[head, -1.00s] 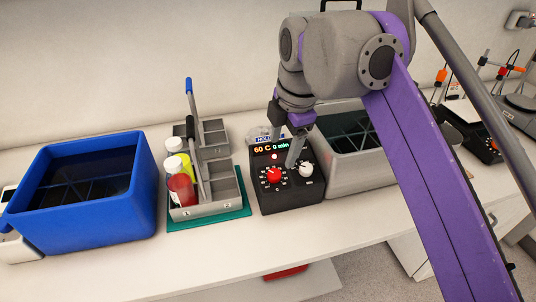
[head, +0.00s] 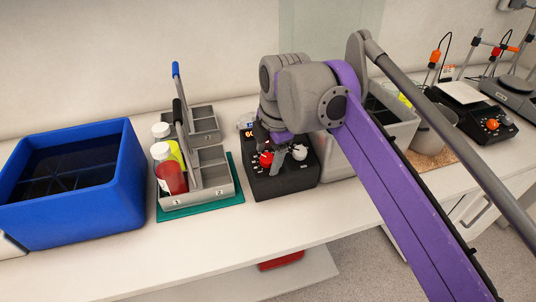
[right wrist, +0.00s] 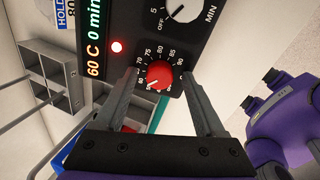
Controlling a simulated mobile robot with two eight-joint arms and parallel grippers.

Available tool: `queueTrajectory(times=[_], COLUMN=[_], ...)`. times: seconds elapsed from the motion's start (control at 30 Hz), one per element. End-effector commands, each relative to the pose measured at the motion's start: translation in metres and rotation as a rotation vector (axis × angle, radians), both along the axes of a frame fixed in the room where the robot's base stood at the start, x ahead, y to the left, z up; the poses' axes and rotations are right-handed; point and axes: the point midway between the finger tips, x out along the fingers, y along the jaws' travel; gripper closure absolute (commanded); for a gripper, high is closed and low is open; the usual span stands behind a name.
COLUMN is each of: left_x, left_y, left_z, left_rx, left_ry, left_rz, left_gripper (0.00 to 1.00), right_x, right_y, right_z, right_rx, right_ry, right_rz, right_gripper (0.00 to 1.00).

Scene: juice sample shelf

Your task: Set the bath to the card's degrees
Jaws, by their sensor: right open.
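The lit display (right wrist: 94,50) reads 60 C and 0 min. Part of a blue and white card (right wrist: 67,12) shows HOLD and what looks like 80; the rest is cut off. My right gripper (head: 270,160) is open over the box, one finger on each side of the red knob, contact unclear. My left gripper is out of view.
A grey bottle carrier (head: 207,193) with several bottles stands on a teal mat (head: 236,199) left of the box. A blue tub (head: 125,205) is farther left. The bench front is clear.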

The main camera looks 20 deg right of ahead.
Motion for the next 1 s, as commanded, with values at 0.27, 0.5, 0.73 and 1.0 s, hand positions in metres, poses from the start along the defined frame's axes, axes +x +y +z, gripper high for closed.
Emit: queueTrajectory(times=[0.27,0.5,0.73,1.0], left_x=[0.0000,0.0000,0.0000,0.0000], left_y=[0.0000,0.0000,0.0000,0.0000], left_z=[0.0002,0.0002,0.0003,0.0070], left_rx=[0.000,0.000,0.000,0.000], left_ry=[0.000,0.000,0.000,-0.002], left_rz=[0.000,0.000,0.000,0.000], left_gripper=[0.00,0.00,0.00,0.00], right_x=[0.0001,0.0000,-0.0001,-0.0002], right_y=[0.0000,0.0000,0.0000,-0.0001], right_z=[0.0002,0.0003,0.0003,0.0017], right_rx=[0.000,0.000,0.000,0.013], right_ry=[0.000,0.000,0.000,0.000], right_rz=[0.000,0.000,0.000,-0.048], right_gripper=[0.41,0.84,1.00,1.00])
